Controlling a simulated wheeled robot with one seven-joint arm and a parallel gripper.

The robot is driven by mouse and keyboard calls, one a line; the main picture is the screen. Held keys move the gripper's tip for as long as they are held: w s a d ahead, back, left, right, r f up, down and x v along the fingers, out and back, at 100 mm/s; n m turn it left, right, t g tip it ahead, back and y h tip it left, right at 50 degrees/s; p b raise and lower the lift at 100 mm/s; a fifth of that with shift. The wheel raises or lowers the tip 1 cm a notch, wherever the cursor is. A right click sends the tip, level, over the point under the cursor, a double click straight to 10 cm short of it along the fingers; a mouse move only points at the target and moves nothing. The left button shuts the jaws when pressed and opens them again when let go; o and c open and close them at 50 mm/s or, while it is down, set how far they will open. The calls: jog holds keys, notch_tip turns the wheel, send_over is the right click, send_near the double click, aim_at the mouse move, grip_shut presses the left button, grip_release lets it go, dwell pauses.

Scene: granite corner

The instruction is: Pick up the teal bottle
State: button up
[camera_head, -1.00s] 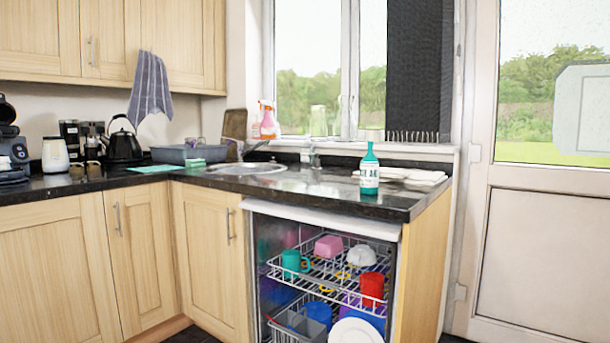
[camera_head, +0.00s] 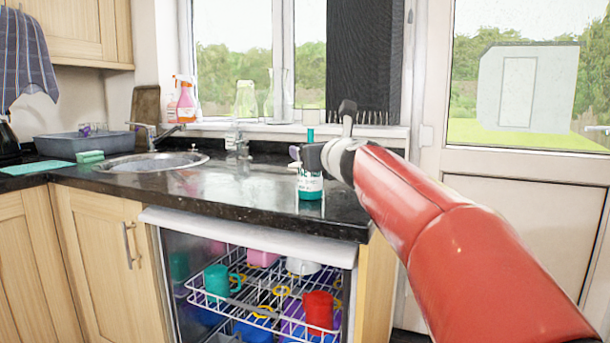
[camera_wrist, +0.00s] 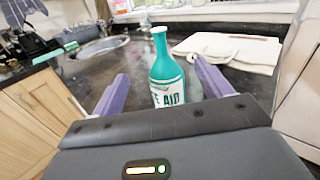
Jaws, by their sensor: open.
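The teal bottle (camera_head: 311,188) stands upright on the dark granite counter, near its front right end. It has a white label with dark lettering. In the head view my gripper (camera_head: 304,158) is in front of the bottle and hides its middle part. In the wrist view the bottle (camera_wrist: 166,75) stands between the two purple fingers of my gripper (camera_wrist: 158,88), which are apart. The bottle's lower end is hidden behind the gripper body.
A folded white cloth (camera_wrist: 235,50) lies beside the bottle, to its right in the wrist view. The sink (camera_head: 155,163) is to the left. Below the counter stands an open dishwasher (camera_head: 225,296) with cups in its racks. Spray bottles (camera_head: 183,103) stand on the windowsill.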

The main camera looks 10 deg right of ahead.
aim_at(314, 180)
jog(key=shift+m, duration=0.4)
jog(key=f+b, duration=0.7)
jog(key=f, duration=0.1)
jog(key=shift+w+d+b, duration=0.15)
jog(key=shift+d+b, duration=0.1)
jog(key=shift+b, duration=0.1)
jog(key=shift+w+r+p, duration=0.35)
jog(key=shift+w+p, duration=0.05)
jog(key=shift+p, duration=0.05)
jog(key=w, duration=0.2)
jog(key=w+p, duration=0.1)
jog(key=w, duration=0.1)
jog(key=w+a, duration=0.1)
jog(key=w, duration=0.1)
jog(key=shift+w+p, duration=0.35)
jog(key=shift+p, duration=0.05)
jog(key=c, duration=1.2)
jog(key=shift+c, duration=0.4)
jog(key=shift+r, duration=0.1)
